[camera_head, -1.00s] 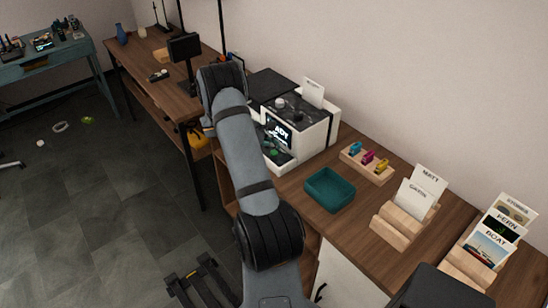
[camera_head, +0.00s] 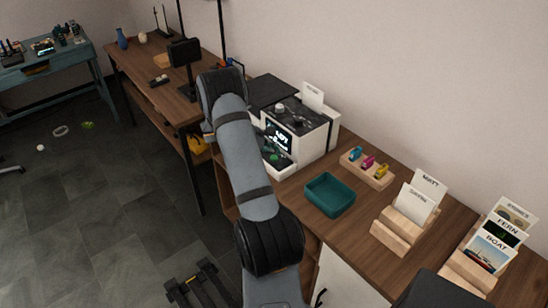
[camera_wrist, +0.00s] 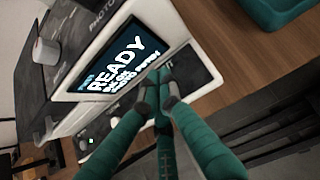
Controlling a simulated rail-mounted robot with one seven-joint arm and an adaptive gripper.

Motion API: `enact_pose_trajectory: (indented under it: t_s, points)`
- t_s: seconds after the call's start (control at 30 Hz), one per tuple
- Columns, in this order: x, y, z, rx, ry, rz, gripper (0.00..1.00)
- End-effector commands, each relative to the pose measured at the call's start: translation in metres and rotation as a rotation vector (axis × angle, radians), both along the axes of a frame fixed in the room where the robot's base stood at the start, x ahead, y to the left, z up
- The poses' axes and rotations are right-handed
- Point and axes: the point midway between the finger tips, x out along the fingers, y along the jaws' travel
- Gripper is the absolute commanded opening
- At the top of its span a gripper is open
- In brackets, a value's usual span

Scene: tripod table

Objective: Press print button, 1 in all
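The printer (camera_head: 314,132) is a white and black machine on the wooden desk, right of my arm in the head view. Its lit screen (camera_wrist: 118,55) reads "READY" with smaller lines below; part of it shows in the head view (camera_head: 279,137). My gripper (camera_wrist: 163,88) has teal fingers with dark tips drawn together, with nothing visible between them. The tips are just below the screen, in front of the printer's dark lower surface; contact cannot be told. A small green light (camera_wrist: 91,141) shows on the printer's lower left. No print button can be clearly made out.
A teal tray (camera_head: 330,195) sits on the desk right of the printer. Beyond it are a wooden block with coloured items (camera_head: 367,168) and wooden card holders (camera_head: 399,234). A card (camera_head: 313,96) stands at the printer's top. Another desk (camera_head: 140,75) is at left.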

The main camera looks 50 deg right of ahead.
Motion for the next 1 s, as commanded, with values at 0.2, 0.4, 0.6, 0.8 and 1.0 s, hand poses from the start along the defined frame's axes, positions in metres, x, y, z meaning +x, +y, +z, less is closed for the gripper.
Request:
enact_pose_trajectory:
  t_s: [0.2, 0.4, 0.6, 0.8, 1.0]
  points:
    - [0.0, 0.0, 0.0, 0.0, 0.0, 0.0, 0.0]
    - [0.0, 0.0, -0.0006, 0.0, 0.0, 0.0, 0.0]
    - [-0.0001, 0.0, -0.0073, 0.0, 0.0, 0.0, 0.0]
    - [-0.0001, 0.0, -0.0089, 0.0, 0.0, 0.0, 0.0]
    - [0.0, 0.0, -0.0085, 0.0, 0.0, 0.0, 0.0]
